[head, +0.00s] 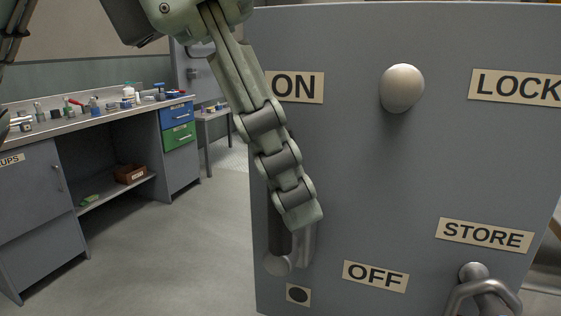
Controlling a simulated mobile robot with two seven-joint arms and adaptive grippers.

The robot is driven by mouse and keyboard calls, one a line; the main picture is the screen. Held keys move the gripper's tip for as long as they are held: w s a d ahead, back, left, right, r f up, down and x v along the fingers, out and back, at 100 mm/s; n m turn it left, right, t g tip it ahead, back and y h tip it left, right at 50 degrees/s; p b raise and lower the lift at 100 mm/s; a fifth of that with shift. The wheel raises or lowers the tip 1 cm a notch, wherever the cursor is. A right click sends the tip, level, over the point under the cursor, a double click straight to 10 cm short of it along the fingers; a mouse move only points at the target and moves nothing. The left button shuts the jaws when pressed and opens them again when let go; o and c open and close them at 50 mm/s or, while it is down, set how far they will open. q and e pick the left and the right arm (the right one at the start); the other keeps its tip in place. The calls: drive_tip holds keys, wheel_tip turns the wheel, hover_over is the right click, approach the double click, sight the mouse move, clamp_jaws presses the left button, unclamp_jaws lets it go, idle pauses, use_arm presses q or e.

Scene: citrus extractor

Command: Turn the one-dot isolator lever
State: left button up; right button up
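The grey isolator panel (370,180) fills the right half of the head view. A dark lever grip (279,240) with a pale rounded end (278,265) shows near its left edge, just above a plate with one dot (298,294). My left gripper (303,216) reaches down from the top, its jointed finger in front of the lever and covering its upper part. I cannot tell whether the finger touches the lever or where the other finger is. An ON label (296,87) is above and an OFF label (376,276) is lower right. My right gripper is not in view.
A pale round knob (401,88) sticks out of the panel, right of ON. A metal handle (484,292) stands out below the STORE label (485,235). A workbench (60,128) with small items stands at the left. The floor between is clear.

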use_arm(q)
clamp_jaws()
idle(0.3)
drive_tip(key=shift+d, duration=0.1)
drive_tip(key=d+y, duration=0.1)
drive_tip(key=d+t+y, duration=0.1)
drive_tip(key=y, duration=0.1)
drive_tip(key=s+d+f+y, duration=0.1)
drive_tip(key=y, duration=0.1)
drive_tip(key=shift+s+d+m+t, duration=0.1)
drive_tip(key=shift+d+m+t, duration=0.1)
drive_tip(key=shift+m+t, duration=0.1)
unclamp_jaws()
drive_tip(key=v, duration=1.2)
drive_tip(key=shift+d, duration=0.2)
